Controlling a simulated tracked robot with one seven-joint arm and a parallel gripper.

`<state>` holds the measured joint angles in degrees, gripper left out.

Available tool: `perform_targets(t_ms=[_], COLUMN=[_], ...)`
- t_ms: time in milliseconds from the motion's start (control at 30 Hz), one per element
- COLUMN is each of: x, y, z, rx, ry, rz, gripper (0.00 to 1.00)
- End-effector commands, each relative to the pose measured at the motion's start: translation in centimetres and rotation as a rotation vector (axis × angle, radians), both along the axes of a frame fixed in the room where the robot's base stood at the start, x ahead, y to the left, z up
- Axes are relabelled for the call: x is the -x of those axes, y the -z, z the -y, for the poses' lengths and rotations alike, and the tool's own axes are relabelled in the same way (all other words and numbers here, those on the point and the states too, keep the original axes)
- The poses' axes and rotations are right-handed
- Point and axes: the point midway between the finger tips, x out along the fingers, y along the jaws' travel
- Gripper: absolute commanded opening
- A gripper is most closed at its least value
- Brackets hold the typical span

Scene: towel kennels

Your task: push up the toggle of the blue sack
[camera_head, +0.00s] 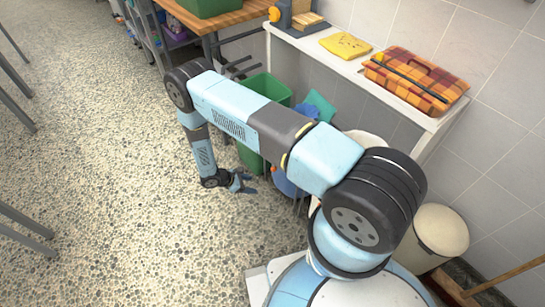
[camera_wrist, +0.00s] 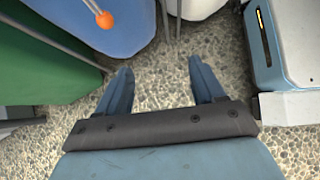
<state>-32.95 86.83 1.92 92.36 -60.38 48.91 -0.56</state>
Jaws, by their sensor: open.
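The blue sack (camera_wrist: 80,25) fills the upper left of the wrist view. Its orange toggle (camera_wrist: 105,20) sits on a pale cord in front of the blue cloth. In the head view my gripper (camera_head: 243,181) is low, just left of the sack.
A green bin (camera_wrist: 40,70) stands left of the sack. A white container (camera_wrist: 195,8) is to its right, with thin metal legs between. Above is a white shelf (camera_head: 330,55) holding a yellow cloth (camera_head: 345,45) and a plaid cloth (camera_head: 415,78).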

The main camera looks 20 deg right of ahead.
Motion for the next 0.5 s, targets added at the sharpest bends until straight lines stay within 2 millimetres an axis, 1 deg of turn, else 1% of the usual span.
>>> perform_targets(t_ms=[100, 233, 333, 500], x=[1.6, 3.2, 4.0, 4.7], y=[2.1, 4.1, 5.5, 7.4], z=[-1.7, -3.9, -5.8, -9.2], rx=[-0.107, -0.229, -0.321, -0.473], ry=[0.103, 0.22, 0.309, 0.459], rz=[-0.01, -0.01, 0.0, 0.033], gripper=[0.68, 0.68, 0.68, 0.68])
